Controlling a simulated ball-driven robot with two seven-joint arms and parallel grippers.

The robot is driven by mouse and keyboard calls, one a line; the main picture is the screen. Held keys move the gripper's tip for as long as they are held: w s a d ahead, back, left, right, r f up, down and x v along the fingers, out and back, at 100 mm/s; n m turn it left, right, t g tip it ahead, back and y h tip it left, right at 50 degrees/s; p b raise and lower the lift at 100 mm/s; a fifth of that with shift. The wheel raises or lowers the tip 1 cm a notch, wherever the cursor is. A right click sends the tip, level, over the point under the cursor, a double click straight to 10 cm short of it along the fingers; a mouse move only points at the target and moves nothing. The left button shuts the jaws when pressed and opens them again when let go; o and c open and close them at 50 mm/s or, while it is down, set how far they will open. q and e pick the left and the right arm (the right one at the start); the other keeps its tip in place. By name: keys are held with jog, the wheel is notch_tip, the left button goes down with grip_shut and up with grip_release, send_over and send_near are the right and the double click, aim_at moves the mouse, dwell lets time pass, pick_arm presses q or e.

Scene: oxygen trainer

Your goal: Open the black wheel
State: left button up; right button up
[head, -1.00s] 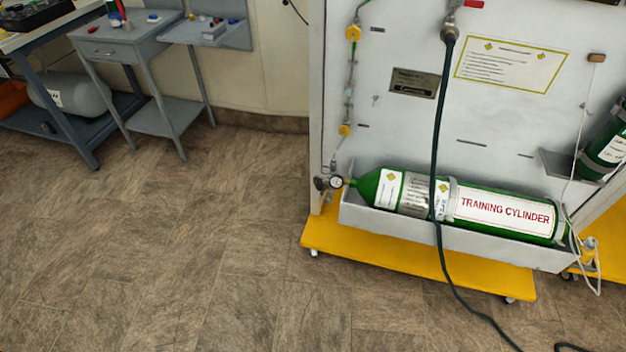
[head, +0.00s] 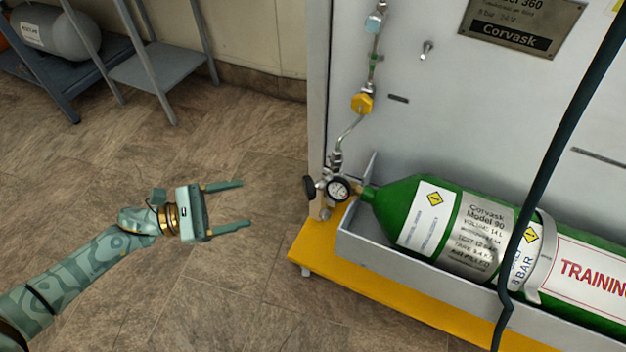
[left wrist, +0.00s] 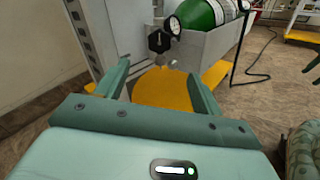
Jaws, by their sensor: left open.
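The black wheel (head: 309,188) is a small dark knob at the left end of the valve by the green cylinder's neck. In the left wrist view the black wheel (left wrist: 159,42) shows face-on, beyond and between my fingers. A round pressure gauge (head: 339,189) sits just right of it. The green training cylinder (head: 398,205) lies in a grey tray. My left gripper (head: 245,204) is open and empty, to the left of the wheel and apart from it, with its fingers pointing right toward it. My right gripper is not in the head view.
The yellow wheeled base (head: 330,268) juts out below the valve. A dark hose (head: 570,130) crosses in front of the cylinder.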

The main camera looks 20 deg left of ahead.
aim_at(305, 188)
pick_arm(q)
jog(key=b+x, duration=0.3)
jog(key=x, duration=1.1)
jog(key=shift+w+d, duration=0.1)
jog(key=shift+d, duration=0.05)
jog(key=shift+w+d, duration=0.35)
jog(key=shift+d, duration=0.05)
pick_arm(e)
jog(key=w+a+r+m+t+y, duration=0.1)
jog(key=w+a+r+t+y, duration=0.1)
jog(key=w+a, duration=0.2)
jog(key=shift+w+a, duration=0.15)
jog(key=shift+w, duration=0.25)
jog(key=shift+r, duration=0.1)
pick_arm(q)
jog(key=c, duration=1)
